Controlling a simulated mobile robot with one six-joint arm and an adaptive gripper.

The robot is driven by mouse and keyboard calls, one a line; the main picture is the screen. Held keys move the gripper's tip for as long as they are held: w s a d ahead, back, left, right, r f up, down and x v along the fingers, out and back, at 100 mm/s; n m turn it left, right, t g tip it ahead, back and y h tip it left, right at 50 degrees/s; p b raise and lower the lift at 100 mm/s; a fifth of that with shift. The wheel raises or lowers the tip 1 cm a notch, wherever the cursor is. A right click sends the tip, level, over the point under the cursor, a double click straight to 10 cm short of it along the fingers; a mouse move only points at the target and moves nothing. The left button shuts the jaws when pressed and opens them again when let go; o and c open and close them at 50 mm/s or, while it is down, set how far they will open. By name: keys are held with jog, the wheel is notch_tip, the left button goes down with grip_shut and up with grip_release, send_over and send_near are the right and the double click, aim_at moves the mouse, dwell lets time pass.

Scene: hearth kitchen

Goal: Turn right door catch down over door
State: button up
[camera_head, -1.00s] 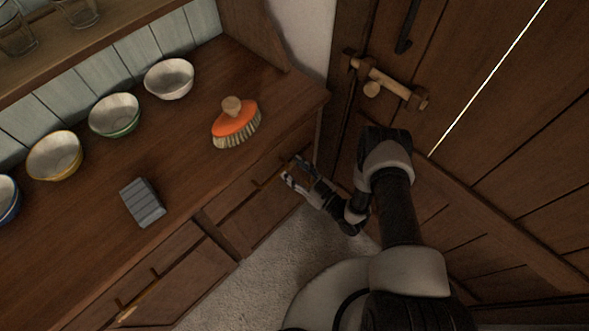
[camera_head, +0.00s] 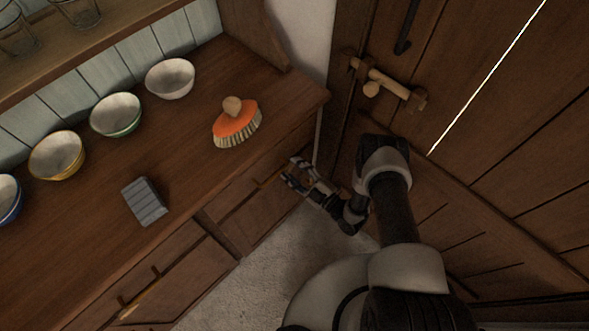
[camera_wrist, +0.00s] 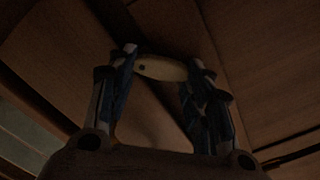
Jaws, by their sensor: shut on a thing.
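The door catch (camera_wrist: 162,69) is a short, pale wooden bar with a dark pin near its left end. It lies nearly level across the wrist view. My gripper (camera_wrist: 163,58) has one finger at each end of the catch and is shut on it. In the head view my gripper (camera_head: 289,168) is low at the right part of the sideboard front, below the worktop edge. There the fingers hide most of the catch. I cannot tell from these views how far the catch overlaps the door.
The sideboard top (camera_head: 190,150) holds an orange brush (camera_head: 236,124), a grey block (camera_head: 144,201) and several bowls. A large wooden door (camera_head: 480,150) with a wooden latch (camera_head: 385,80) stands close on the right of my arm. Pale floor (camera_head: 265,265) shows below the sideboard.

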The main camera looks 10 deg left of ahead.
jog(key=n, duration=0.3)
jog(key=n+p, duration=0.1)
jog(key=n, duration=0.1)
jog(key=w+f+n, duration=0.1)
jog(key=n, duration=0.2)
jog(key=shift+d+n, duration=0.3)
jog(key=shift+d, duration=0.05)
dwell(0.4)
jog(key=o, duration=1)
jog(key=shift+o, duration=0.2)
jog(key=shift+d, duration=0.1)
jog(key=v, duration=1.2)
